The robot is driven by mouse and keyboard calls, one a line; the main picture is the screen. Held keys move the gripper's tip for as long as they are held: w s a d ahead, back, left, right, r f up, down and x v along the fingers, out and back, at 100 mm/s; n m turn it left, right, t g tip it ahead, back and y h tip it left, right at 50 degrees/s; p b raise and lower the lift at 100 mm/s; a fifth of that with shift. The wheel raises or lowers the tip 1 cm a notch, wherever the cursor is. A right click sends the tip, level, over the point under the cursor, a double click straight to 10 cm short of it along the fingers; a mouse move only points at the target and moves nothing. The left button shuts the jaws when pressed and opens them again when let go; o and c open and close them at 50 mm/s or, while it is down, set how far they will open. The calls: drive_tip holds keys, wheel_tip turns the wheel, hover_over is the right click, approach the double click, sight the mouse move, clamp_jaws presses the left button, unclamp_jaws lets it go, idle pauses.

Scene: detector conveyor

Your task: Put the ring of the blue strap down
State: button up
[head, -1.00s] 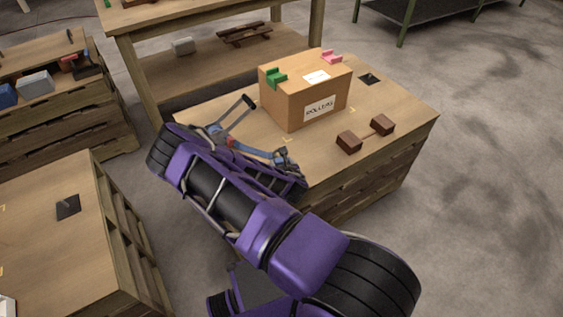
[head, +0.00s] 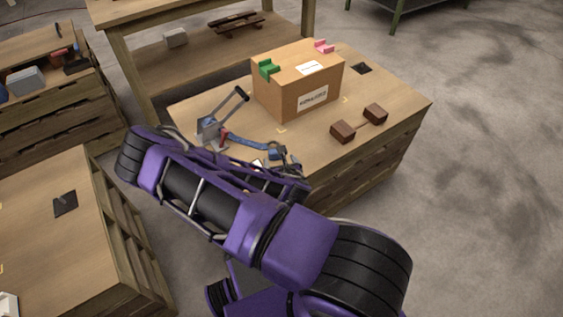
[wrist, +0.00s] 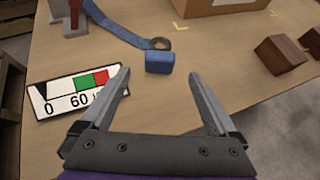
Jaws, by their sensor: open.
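The blue strap (wrist: 117,24) lies on the wooden bench, and it also shows in the head view (head: 250,141). Its dark ring (wrist: 160,43) lies at the strap's near end, in front of my gripper. A small blue block (wrist: 160,62) sits right by the ring; I cannot tell whether they are joined. My gripper (wrist: 160,82) is open, its two fingers apart with nothing between the tips. The blue block is just beyond the fingertips. In the head view my purple arm hides part of the bench's near edge.
A gauge card (wrist: 78,92) with green and red fields is left of my gripper. A cardboard box (head: 298,85) with green and pink clips stands behind. Two brown blocks (head: 343,132) joined by a thin link are at right. A metal device with a lever (head: 210,128) is at left.

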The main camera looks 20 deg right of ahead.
drive_tip(key=shift+v, duration=1.8)
